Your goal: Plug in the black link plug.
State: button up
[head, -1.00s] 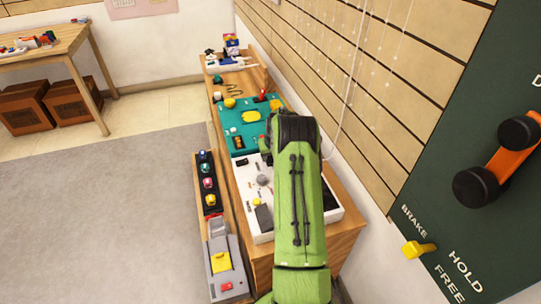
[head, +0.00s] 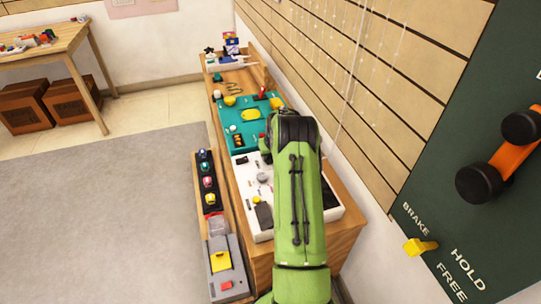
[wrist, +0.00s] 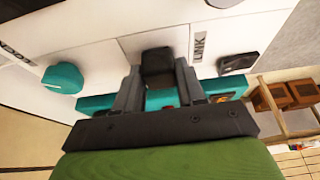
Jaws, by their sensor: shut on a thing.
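The black link plug (wrist: 157,62) is a dark block between the two fingers of my gripper (wrist: 160,82) in the wrist view. The fingers are shut on it. It is in front of the white panel (wrist: 100,58), just left of the printed word LINK (wrist: 200,44). I cannot tell whether the plug touches the panel or sits in a socket, because its far side is hidden. In the head view the white panel (head: 240,166) lies on the wooden bench, and my green arm hides the fingertips and the plug.
A teal knob (wrist: 63,78) and a black switch (wrist: 238,62) flank the fingers. A teal board (head: 236,128) lies behind the white panel. A narrow rack (head: 208,195) with several coloured pieces runs along its left. The slatted wall is close on the right; open floor lies left.

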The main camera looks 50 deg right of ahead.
jog(key=o, duration=1.6)
jog(key=shift+r, duration=0.15)
jog(key=shift+r+p, duration=2.25)
jog(key=shift+r, duration=1.45)
grip_shut()
jog(key=shift+f+b, duration=1.9)
jog(key=shift+f, duration=0.7)
jog(key=shift+r, duration=0.1)
notch_tip(320, 180, up, 7)
jog(key=p, duration=0.4)
